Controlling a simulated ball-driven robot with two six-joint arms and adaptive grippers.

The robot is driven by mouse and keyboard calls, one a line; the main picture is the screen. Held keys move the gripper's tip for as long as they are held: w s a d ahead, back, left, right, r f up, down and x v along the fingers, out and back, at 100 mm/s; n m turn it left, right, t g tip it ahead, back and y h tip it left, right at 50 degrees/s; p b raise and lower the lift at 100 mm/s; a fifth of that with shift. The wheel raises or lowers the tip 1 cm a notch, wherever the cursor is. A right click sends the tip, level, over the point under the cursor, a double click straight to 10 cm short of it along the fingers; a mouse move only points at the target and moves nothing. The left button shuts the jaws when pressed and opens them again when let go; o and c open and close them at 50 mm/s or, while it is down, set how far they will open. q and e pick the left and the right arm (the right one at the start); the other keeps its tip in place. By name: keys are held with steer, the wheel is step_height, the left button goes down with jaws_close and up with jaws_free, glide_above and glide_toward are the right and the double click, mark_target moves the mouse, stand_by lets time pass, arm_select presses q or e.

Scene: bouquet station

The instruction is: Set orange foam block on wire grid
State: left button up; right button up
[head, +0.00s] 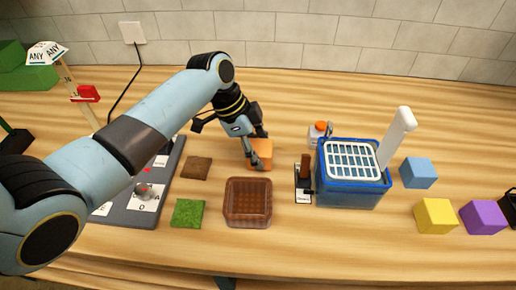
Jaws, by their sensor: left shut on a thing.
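The orange foam block (262,147) is in the head view, near the middle of the wooden table. My left gripper (258,155) comes down on it from above and is shut on it. One finger shows in front of the block's left side and hides part of it. I cannot tell whether the block touches the table. The wire grid (353,161) is a pale, slotted rack on top of a blue bin (346,200) to the right. Nothing lies on the grid. My right gripper is not in view.
A white upright handle (397,135) rises at the bin's right. A small dark stand (303,185) and an orange-capped bottle (318,133) are by its left. A brown basket (248,203) is in front. Blue (418,172), yellow (435,215) and purple (482,217) blocks lie right.

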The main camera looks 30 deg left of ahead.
arm_select(q)
steer(key=shift+f, duration=0.4)
steer(key=o, duration=0.7)
steer(key=shift+o, duration=0.2)
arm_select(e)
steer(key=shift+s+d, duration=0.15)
arm_select(q)
steer(key=shift+r, duration=0.2)
steer(key=v, duration=1.2)
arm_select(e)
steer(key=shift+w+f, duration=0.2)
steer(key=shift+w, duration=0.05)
